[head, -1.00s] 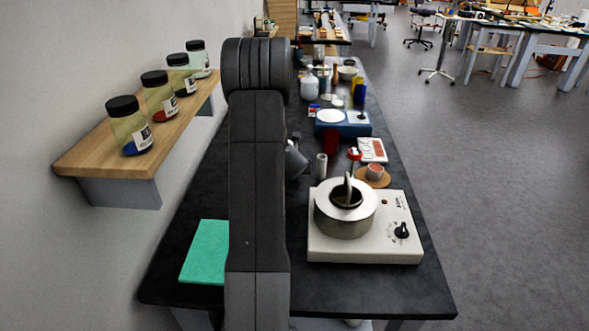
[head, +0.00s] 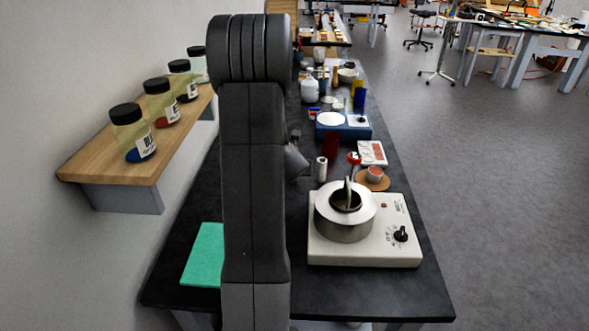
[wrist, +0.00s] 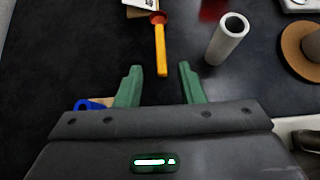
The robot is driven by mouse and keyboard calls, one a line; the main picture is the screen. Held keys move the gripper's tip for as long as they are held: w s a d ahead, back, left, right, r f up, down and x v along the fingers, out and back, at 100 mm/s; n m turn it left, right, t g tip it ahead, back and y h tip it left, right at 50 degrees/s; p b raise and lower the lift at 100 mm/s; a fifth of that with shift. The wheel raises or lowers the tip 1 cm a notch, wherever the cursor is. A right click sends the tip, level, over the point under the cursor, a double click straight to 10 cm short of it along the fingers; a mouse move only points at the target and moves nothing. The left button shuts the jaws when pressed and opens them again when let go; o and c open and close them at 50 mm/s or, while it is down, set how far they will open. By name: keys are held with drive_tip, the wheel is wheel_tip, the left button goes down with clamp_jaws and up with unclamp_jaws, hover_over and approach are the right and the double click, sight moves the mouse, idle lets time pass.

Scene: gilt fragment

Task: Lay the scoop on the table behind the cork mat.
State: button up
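In the wrist view, an orange-handled tool with a red rounded head (wrist: 161,48), which I take for the scoop, lies on the dark table (wrist: 95,50). My gripper (wrist: 158,82) is open and empty, its green fingers pointing toward the near end of that handle. My arm hides the tool in the head view.
A white tube (wrist: 227,38) stands right of the tool. A hotplate (head: 390,248) with a metal pot (head: 343,226) stands in front of the mat. A red cylinder (head: 331,143), a card (head: 372,152) and a blue scale (head: 343,131) stand behind. A shelf (head: 125,173) with jars is left.

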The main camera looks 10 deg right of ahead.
drive_tip(key=shift+p+v, duration=0.4)
drive_tip(key=shift+v, duration=2)
drive_tip(key=b+x, duration=0.2)
drive_tip(key=x, duration=1)
drive_tip(key=shift+f, duration=0.1)
drive_tip(key=shift+w+f+b, duration=0.15)
drive_tip(key=shift+f+b, duration=0.15)
drive_tip(key=shift+b, duration=0.05)
drive_tip(key=shift+r+p, duration=0.4)
